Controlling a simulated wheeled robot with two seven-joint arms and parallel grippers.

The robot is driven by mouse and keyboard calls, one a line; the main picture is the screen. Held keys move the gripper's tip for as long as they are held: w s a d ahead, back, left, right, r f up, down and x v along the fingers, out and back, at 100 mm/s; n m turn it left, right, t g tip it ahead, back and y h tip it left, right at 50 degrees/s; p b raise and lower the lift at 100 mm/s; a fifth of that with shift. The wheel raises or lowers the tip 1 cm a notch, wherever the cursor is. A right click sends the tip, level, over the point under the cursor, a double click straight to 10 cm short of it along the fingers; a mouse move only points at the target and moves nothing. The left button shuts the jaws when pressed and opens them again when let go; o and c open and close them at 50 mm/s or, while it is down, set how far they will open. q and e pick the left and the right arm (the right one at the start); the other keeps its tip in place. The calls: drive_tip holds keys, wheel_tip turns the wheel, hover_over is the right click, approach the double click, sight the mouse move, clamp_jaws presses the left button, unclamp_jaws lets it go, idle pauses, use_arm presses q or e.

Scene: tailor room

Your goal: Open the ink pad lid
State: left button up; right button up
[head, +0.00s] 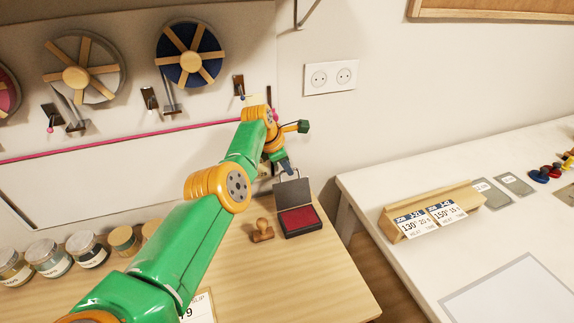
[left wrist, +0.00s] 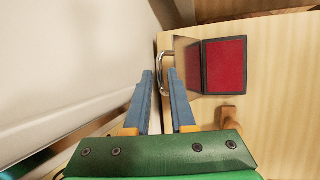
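The ink pad (head: 299,221) lies on the wooden table with its red pad uncovered; it also shows in the left wrist view (left wrist: 224,65). Its dark lid (head: 293,192) stands raised at the back edge of the pad and shows foreshortened in the left wrist view (left wrist: 187,62). A metal handle (left wrist: 164,72) shows beside the lid, on its far side from the pad. My left gripper (head: 286,167) is behind and above the lid. In the left wrist view its two blue fingers (left wrist: 161,76) are apart, with nothing held between them. My right gripper is not in view.
A wooden stamp (head: 262,230) stands close left of the pad. Several jars (head: 88,249) line the wall side of the table. A white table (head: 377,180) to the right carries a wooden card holder (head: 437,208). The wall rises close behind my arm.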

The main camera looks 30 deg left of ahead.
use_arm(q)
drive_tip(key=p+v, duration=0.1)
drive_tip(key=v, duration=0.6)
idle(0.3)
idle(0.3)
